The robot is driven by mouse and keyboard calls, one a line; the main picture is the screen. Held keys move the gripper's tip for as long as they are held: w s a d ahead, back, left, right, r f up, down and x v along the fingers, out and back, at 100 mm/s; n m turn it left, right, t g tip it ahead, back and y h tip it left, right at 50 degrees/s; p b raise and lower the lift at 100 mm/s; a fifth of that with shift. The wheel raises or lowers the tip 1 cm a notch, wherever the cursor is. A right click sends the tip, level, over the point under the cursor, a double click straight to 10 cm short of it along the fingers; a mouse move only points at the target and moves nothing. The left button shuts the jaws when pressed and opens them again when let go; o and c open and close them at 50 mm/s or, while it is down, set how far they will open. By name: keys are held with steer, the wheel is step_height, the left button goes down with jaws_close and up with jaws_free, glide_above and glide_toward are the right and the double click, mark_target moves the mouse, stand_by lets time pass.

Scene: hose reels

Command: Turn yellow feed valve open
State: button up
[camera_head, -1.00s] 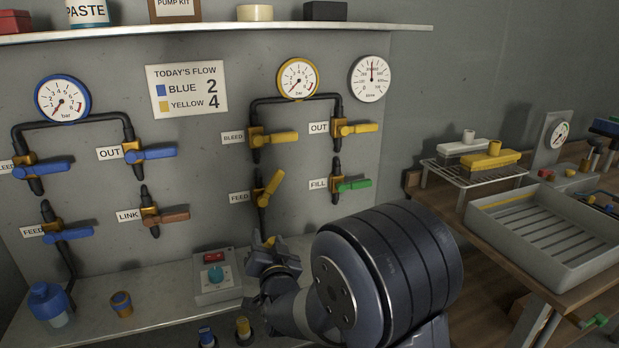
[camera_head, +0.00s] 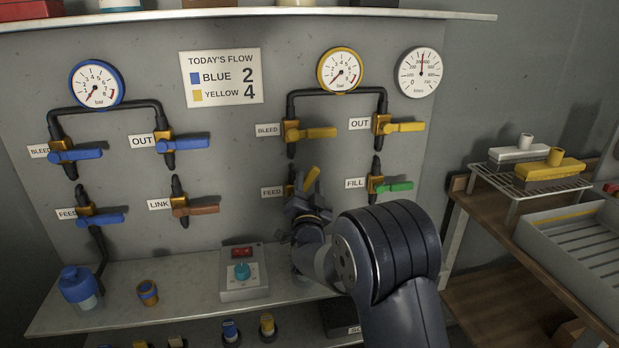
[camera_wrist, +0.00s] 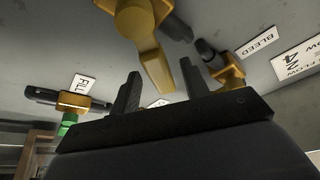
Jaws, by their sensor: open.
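The yellow feed valve's lever (camera_head: 311,178) sticks up and to the right beside the FEED label (camera_head: 273,192) in the head view. My gripper (camera_head: 306,197) is just below and in front of it and hides much of the valve body. In the wrist view the yellow lever (camera_wrist: 150,52) hangs from its brass body (camera_wrist: 137,16). Its end shows between the two dark fingers of my open gripper (camera_wrist: 160,68). I cannot tell whether the fingers touch it.
The yellow bleed lever (camera_head: 319,133) is above, and the green fill lever (camera_head: 395,187) is to the right. A control box (camera_head: 243,283) stands on the shelf (camera_head: 190,285) below left. A wire rack (camera_head: 520,178) is farther right.

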steer(key=shift+x, duration=1)
steer(key=shift+c, duration=0.4)
jaws_close()
